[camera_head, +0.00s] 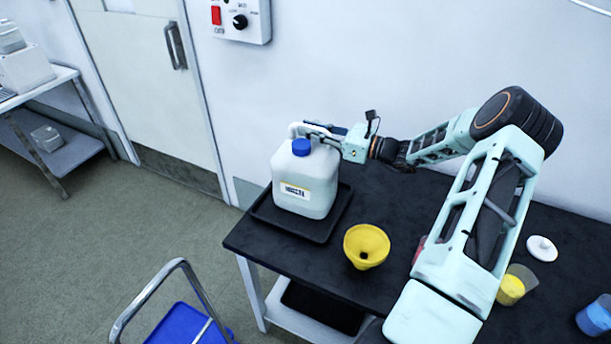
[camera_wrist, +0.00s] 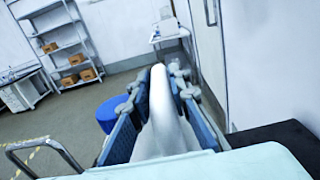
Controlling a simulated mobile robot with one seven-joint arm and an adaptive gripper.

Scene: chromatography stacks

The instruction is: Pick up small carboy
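The small carboy (camera_head: 305,180) is a white jug with a blue cap (camera_head: 301,147) and a printed label. It stands upright on a black tray (camera_head: 262,212) at the left end of the dark table. My gripper (camera_head: 318,131) reaches in from the right, level with the carboy's top handle. In the wrist view my gripper (camera_wrist: 160,85) has its two blue fingers on either side of the white handle (camera_wrist: 162,110), close against it with little gap visible. The blue cap (camera_wrist: 108,112) shows left of the fingers. Exact finger contact is partly hidden.
A yellow funnel (camera_head: 366,246) stands right of the tray. Yellow (camera_head: 511,290) and blue (camera_head: 596,316) beakers and a white lid (camera_head: 542,248) are farther right. A blue cart (camera_head: 187,325) stands front left. A wall box (camera_head: 241,20) hangs above.

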